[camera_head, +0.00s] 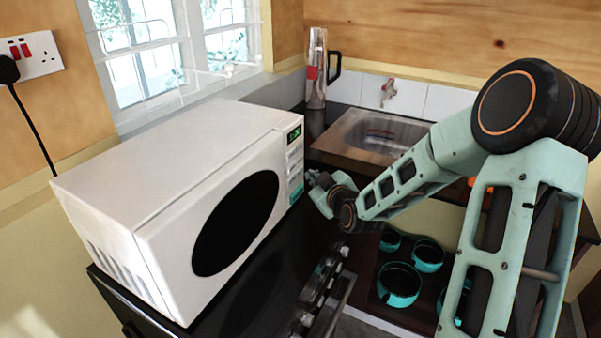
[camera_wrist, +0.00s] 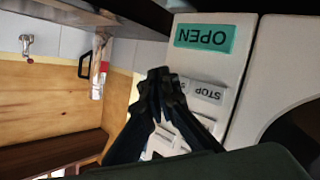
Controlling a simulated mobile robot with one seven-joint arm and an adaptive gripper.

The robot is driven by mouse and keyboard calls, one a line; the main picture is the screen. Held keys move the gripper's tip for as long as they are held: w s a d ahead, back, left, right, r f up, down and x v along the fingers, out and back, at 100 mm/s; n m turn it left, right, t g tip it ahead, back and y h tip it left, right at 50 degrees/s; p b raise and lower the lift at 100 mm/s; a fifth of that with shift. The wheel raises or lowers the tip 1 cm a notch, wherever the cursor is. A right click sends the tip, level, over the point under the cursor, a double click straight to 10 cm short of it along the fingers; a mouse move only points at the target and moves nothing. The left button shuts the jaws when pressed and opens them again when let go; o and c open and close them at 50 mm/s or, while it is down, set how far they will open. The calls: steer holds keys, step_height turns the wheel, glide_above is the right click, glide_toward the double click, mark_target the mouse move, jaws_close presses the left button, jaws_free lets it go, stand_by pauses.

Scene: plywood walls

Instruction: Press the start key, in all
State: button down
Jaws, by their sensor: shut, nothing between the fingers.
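The white microwave (camera_head: 165,180) stands on a dark counter with its door closed. Its key panel (camera_head: 294,165) faces my gripper (camera_head: 316,182). In the wrist view, which is upside down, a green OPEN key (camera_wrist: 205,37) and a white STOP key (camera_wrist: 207,93) are readable. Other pale keys lie partly behind my fingers, and I cannot read a start label on any of them. My gripper (camera_wrist: 160,76) is shut and empty, its fingertips together in front of the panel beside the STOP key. I cannot tell whether the tips touch a key.
A sink (camera_head: 375,135) with a tap (camera_head: 389,91) lies behind my arm. A clear jug-like vessel (camera_head: 316,68) stands by the window. Several teal pots (camera_head: 399,284) sit on a lower shelf. Stove knobs (camera_head: 322,285) line the counter front.

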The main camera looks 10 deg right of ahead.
steer(key=shift+w+a+b, duration=0.25)
steer(key=shift+a+b, duration=0.1)
steer(key=shift+b, duration=0.15)
